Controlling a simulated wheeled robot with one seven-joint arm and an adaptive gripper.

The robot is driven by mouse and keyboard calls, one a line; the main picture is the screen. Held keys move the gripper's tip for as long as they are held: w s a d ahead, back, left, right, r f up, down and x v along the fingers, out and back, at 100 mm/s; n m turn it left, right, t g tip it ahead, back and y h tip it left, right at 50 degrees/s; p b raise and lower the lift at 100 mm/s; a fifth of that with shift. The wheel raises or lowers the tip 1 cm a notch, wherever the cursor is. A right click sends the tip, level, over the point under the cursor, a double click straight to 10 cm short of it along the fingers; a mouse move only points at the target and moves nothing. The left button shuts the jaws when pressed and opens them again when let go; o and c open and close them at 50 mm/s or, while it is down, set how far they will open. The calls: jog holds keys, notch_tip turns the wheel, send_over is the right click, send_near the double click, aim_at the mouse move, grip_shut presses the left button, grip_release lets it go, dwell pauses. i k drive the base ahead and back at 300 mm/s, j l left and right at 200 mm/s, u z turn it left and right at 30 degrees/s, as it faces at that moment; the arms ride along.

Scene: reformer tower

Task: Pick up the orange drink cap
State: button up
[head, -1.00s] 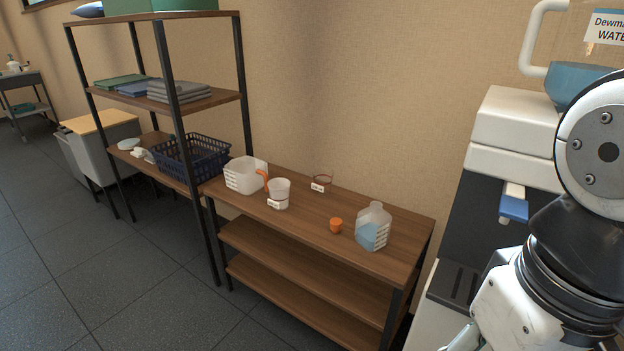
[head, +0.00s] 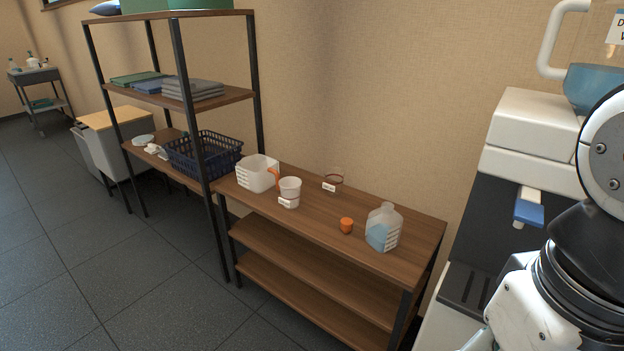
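The small orange drink cap (head: 346,225) sits on the top board of the low wooden shelf (head: 315,222), just left of a clear jug (head: 383,228) with blue liquid. It stands apart from the jug. My arm shows at the right edge, in front of the water machine. My gripper is out of view, so its state is hidden.
A white tub (head: 258,173), a white cup with an orange handle (head: 289,191) and a clear container with a dark red rim (head: 334,178) share the board. A tall rack with a blue basket (head: 203,154) adjoins at left. A white water machine (head: 535,133) stands at right. Grey floor lies clear in front.

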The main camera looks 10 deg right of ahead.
aim_at(346, 224)
jog(key=i+j+z, duration=0.8)
